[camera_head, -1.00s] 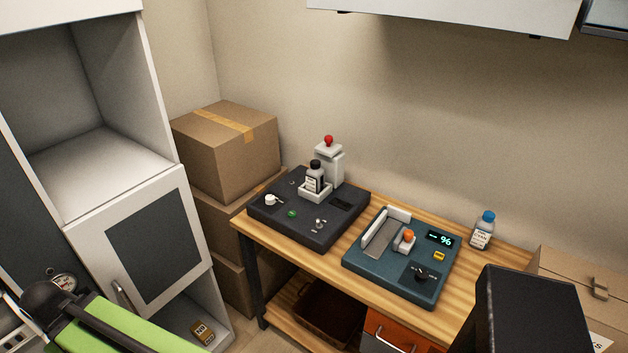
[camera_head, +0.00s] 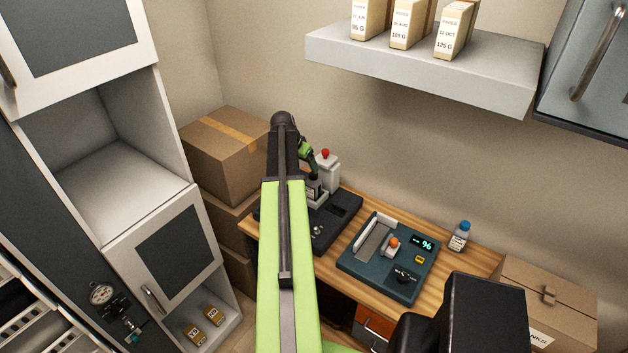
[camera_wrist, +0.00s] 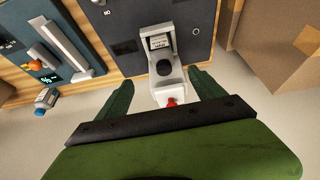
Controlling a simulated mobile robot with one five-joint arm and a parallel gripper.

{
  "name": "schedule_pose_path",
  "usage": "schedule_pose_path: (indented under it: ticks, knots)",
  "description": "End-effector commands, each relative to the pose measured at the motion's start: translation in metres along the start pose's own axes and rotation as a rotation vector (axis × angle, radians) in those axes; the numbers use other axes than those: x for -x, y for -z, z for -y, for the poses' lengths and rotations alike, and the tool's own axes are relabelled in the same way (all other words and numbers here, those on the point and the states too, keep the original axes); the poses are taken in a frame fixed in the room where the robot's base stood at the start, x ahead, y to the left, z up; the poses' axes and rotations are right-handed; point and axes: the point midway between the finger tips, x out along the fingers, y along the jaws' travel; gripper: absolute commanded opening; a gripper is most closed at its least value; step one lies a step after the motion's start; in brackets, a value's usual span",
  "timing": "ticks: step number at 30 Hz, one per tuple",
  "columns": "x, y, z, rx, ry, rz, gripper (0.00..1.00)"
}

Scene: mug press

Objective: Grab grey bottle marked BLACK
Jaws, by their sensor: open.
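The grey bottle (camera_wrist: 160,45) with a black cap and a white label stands in the pale holder on the dark press machine (camera_head: 337,222). In the head view my arm hides most of it; a bit of its label shows (camera_head: 313,188). The label's word is too small to read. A white post (camera_head: 326,172) with a red knob stands right behind the bottle; it also shows in the wrist view (camera_wrist: 172,97). My gripper (camera_wrist: 160,76) is open and empty, its green fingers apart on either side of the post and bottle cap. I cannot tell its height above them.
A teal device (camera_head: 388,262) with a lit display and orange knob sits to the right on the wooden table. A blue-capped bottle (camera_head: 460,236) stands near the table's back edge. Cardboard boxes (camera_head: 225,155) are stacked at the left. A grey shelf (camera_head: 430,75) hangs above.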

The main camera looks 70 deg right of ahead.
Motion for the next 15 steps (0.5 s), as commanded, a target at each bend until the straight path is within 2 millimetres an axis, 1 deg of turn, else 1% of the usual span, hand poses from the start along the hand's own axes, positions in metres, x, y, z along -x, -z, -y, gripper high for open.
schedule_pose_path:
  ticks: [1, 5, 8, 11, 15]
  knots:
    - [-0.001, 0.005, -0.004, -0.01, -0.003, -0.002, 0.78]
    - [-0.005, 0.004, -0.004, -0.012, -0.003, -0.003, 0.78]
    - [-0.016, 0.003, -0.004, -0.011, -0.003, -0.002, 0.78]
    - [-0.036, 0.001, -0.004, -0.011, -0.003, -0.002, 0.78]
    - [-0.069, 0.0, -0.003, -0.01, -0.002, -0.002, 0.78]
